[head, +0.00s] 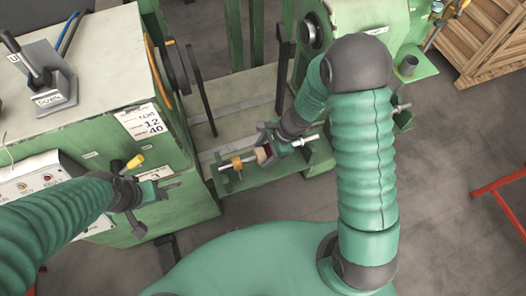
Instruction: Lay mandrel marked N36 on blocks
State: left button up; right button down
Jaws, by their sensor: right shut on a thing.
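A silver rod with an orange-brown collar (237,163), which looks like the mandrel, lies across the green machine's low front ledge. Its bright right end (308,140) sticks out past my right gripper. My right gripper (266,151) is shut on the rod near its middle, by a dark red part. The N36 mark cannot be read. The blocks are hard to tell apart under the rod, so I cannot tell whether it rests on them. My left gripper (158,205) is in front of the green cabinet, its fingers apart and empty.
The green cabinet (110,140) with a pale top stands at left, with a yellow handle (135,162) close to my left gripper. The green machine (345,20) stands behind my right arm. Wooden pallets (490,45) and a red frame (497,186) are at right. Floor between is clear.

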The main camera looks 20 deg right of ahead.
jog(key=shift+d, duration=0.2)
jog(key=shift+d+f, duration=0.3)
jog(key=shift+d, duration=0.25)
jog(key=shift+a+f+b, duration=0.1)
jog(key=shift+a+b, duration=0.15)
jog(key=shift+b, duration=0.1)
jog(key=c, duration=0.8)
grip_release()
jog(key=o, duration=0.5)
jog(key=shift+d, duration=0.15)
pick_arm(q)
jog(key=shift+d+f, duration=0.25)
jog(key=shift+d, duration=0.25)
